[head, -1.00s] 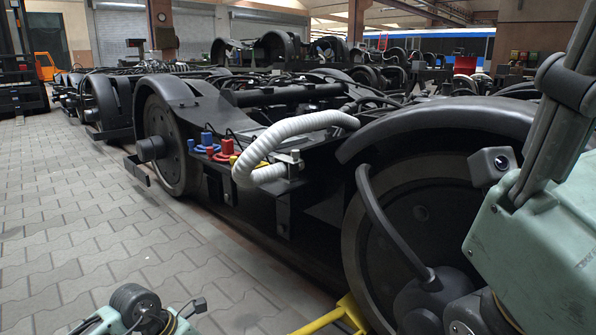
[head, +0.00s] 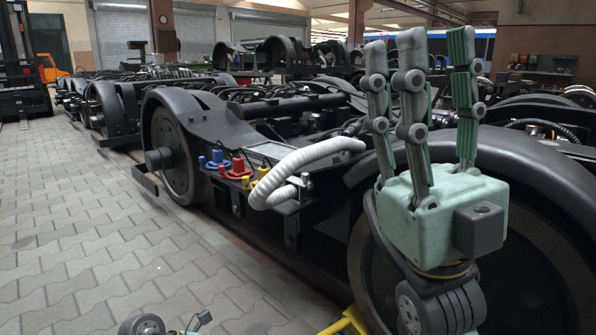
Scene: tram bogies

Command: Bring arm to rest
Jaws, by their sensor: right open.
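My right gripper (head: 424,62) is raised in the right part of the head view. Its pale green palm (head: 440,215) is low and its several grey-green fingers point up, spread apart, with nothing between them. It stands in front of the near wheel of the bogie (head: 215,125) and hides part of that wheel and its dark guard. A bit of my left arm (head: 143,325) shows at the bottom edge. The left gripper's fingers are not visible.
A white corrugated hose (head: 295,165) curves out from the bogie's side, left of my right gripper. Blue, red and yellow connectors (head: 235,168) sit beside it. A yellow bar (head: 350,320) is low by the near wheel. The paved floor at left is clear.

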